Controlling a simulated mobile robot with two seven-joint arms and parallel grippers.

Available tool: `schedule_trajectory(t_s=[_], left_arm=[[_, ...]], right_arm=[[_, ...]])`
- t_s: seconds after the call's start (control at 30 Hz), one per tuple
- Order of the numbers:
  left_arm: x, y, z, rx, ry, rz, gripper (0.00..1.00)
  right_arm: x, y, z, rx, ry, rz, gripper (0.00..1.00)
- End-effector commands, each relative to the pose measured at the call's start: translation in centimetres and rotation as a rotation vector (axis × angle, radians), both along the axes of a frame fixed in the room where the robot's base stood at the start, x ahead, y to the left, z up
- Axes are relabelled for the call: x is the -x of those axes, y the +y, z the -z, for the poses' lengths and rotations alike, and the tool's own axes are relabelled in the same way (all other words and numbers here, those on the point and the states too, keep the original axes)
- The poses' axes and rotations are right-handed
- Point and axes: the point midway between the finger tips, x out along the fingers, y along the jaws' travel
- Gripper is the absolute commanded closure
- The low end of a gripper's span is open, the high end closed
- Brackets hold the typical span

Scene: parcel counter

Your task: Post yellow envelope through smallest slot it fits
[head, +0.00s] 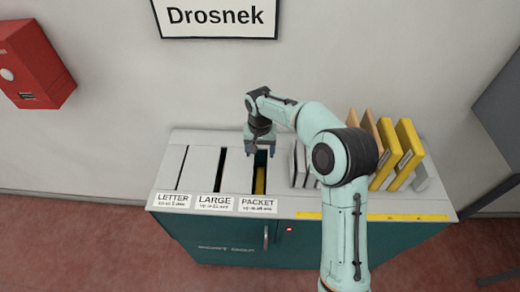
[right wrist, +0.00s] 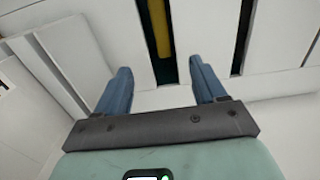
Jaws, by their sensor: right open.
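A yellow envelope (head: 260,182) stands inside the dark PACKET slot, low in the opening; it also shows in the right wrist view (right wrist: 160,30), between my fingers' lines. The counter top has three slots: a thin LETTER slot (head: 183,168), a LARGE slot (head: 221,169) and the PACKET slot, the widest. My right gripper (head: 260,150) is over the far end of the PACKET slot, fingers apart and empty. In the right wrist view my right gripper (right wrist: 161,85) is open, apart from the envelope. My left gripper is not in view.
A rack at the right holds white envelopes (head: 300,165), brown ones (head: 370,125) and other yellow ones (head: 409,150). My right arm hides part of it. A red box (head: 35,65) hangs on the left wall. The teal cabinet (head: 210,240) has a handle.

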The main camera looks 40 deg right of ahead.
Motion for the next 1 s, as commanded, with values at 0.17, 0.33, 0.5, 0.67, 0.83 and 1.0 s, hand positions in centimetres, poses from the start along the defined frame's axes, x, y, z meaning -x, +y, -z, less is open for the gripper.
schedule_trajectory(t_s=[0.17,0.33,0.5,0.67,0.83,1.0], left_arm=[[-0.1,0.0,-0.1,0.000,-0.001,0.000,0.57],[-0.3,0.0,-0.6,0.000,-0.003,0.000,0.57],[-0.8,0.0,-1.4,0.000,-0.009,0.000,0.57],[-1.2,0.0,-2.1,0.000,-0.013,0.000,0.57],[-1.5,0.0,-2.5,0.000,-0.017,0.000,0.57],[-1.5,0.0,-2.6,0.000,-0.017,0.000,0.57]], right_arm=[[-0.1,0.0,-0.9,0.001,-0.001,0.000,0.30],[-0.1,0.0,-4.2,0.001,-0.006,0.000,0.30],[-0.1,0.0,-8.2,0.000,-0.006,0.001,0.30],[-0.1,0.0,-11.2,0.000,-0.004,0.000,0.30],[0.0,0.0,-13.0,0.000,-0.003,0.000,0.30],[0.0,0.0,-13.5,0.000,0.000,0.000,0.30]])
